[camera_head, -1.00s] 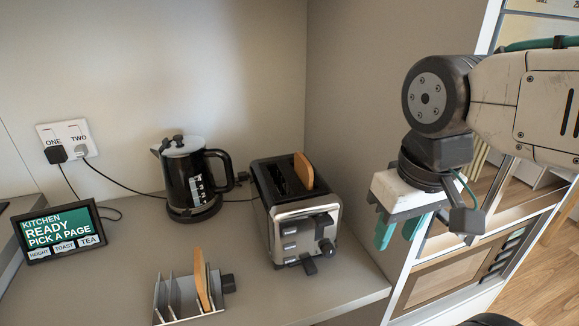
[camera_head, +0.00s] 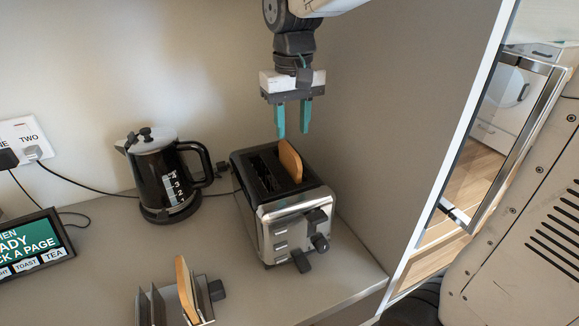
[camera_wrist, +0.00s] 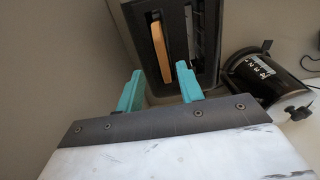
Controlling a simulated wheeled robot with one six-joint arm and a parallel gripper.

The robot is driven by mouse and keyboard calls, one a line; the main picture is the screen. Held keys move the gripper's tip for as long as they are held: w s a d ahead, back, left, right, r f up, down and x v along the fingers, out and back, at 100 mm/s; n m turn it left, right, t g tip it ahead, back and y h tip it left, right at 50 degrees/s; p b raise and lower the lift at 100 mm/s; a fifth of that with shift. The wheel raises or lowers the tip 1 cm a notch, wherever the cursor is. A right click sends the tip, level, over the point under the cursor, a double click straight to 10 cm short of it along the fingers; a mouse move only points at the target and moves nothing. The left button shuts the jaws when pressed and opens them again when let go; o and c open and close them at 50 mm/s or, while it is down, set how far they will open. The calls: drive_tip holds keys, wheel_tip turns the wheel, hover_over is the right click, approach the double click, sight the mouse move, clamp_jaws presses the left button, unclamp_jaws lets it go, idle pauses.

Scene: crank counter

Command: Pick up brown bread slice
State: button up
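A brown bread slice (camera_head: 290,160) stands upright in the right slot of the silver and black toaster (camera_head: 285,225), its top part sticking out. It also shows in the wrist view (camera_wrist: 160,50). Another brown slice (camera_head: 187,287) stands in a metal rack (camera_head: 158,306) at the front. My gripper (camera_head: 293,130) hangs above the back of the toaster, pointing down, with its two teal fingers apart and nothing between them. In the wrist view, the fingers (camera_wrist: 159,90) are apart below the slice, which lies beyond them.
A black kettle (camera_head: 165,180) stands left of the toaster. A tablet screen (camera_head: 35,243) and a wall socket (camera_head: 28,140) with cables are at the left. A grey side wall (camera_head: 410,120) rises at the right. Bare counter lies right of the toaster.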

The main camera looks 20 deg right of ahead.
sight(290, 147)
drive_tip(key=f, duration=0.7)
drive_tip(key=shift+w+a+f, duration=0.15)
drive_tip(key=shift+w+f, duration=0.1)
drive_tip(key=shift+w, duration=0.05)
clamp_jaws()
